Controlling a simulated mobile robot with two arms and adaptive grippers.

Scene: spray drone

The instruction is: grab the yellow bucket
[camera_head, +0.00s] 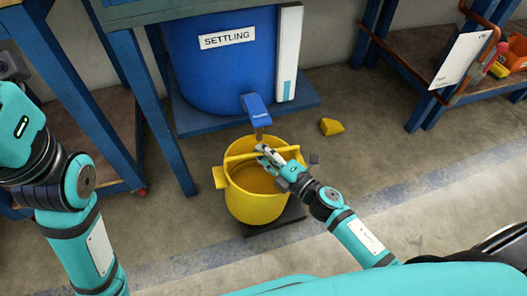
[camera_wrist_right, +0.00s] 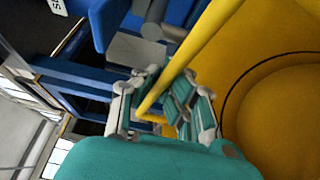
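The yellow bucket (camera_head: 262,209) stands upright in the middle of the head view, on a dark low base on the floor. Its yellow handle bar (camera_head: 237,155) is raised across the opening, and the inside looks yellow. My right gripper (camera_head: 264,153) reaches over the rim to this bar. In the right wrist view the bar (camera_wrist_right: 205,35) runs between the fingers of my right gripper (camera_wrist_right: 163,88); the fingertips are close together on it. Of my left arm, links show at the left of the head view; its fingers are not visible.
A blue settling tank (camera_head: 215,70) stands behind the bucket, with a blue spout (camera_head: 256,108) above its far rim. A yellow block (camera_head: 331,126) lies on the floor at right.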

